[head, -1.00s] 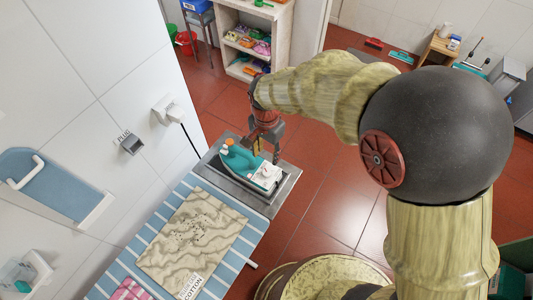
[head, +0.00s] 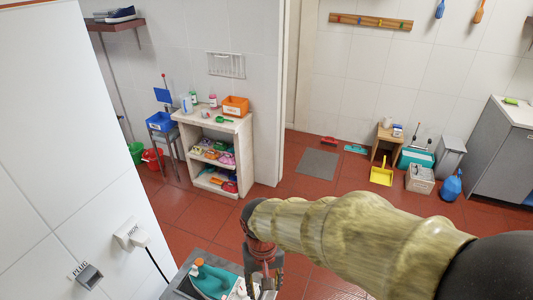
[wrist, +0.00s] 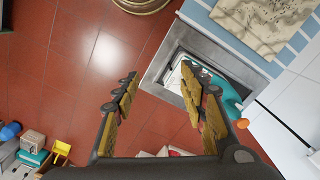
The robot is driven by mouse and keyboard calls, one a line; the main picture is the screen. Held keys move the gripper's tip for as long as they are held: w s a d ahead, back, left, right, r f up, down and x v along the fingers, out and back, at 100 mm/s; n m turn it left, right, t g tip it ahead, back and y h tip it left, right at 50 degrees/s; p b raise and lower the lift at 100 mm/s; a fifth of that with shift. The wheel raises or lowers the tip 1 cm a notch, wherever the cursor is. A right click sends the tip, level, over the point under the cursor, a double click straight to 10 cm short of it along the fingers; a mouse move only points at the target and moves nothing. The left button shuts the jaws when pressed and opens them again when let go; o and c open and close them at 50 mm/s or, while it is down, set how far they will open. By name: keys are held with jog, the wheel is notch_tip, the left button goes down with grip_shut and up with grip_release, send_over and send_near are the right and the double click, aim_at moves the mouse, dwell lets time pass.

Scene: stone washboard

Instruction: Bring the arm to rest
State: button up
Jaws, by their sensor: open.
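My gripper (head: 264,278) is at the bottom of the head view, close beside the teal iron (head: 211,281). In the wrist view its two fingers (wrist: 159,76) are spread apart with nothing between them. The right finger hides part of the iron (wrist: 231,101). The iron lies on a grey metal rest (wrist: 166,62), whose corner also shows in the head view. I cannot tell from these views exactly how far the gripper is from the iron.
The ironing board holds a patterned cloth (wrist: 262,22). A wall with a plug socket (head: 89,276) and an iron socket (head: 131,236) stands at the left. A shelf unit (head: 214,125) stands behind. Red floor (wrist: 60,45) lies open beside the rest.

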jog(key=s+d+r+m+t+b, duration=0.1)
jog(key=s+d+r+t+b, duration=0.2)
jog(key=d, duration=0.6)
jog(key=s+d+r+t+b, duration=0.3)
jog(key=s+d+r, duration=0.2)
jog(key=d, duration=0.5)
notch_tip(320, 180, up, 3)
jog(key=shift+d+f+m+b, duration=0.1)
jog(key=shift+d+m+b, duration=0.2)
jog(key=shift+m+b, duration=0.1)
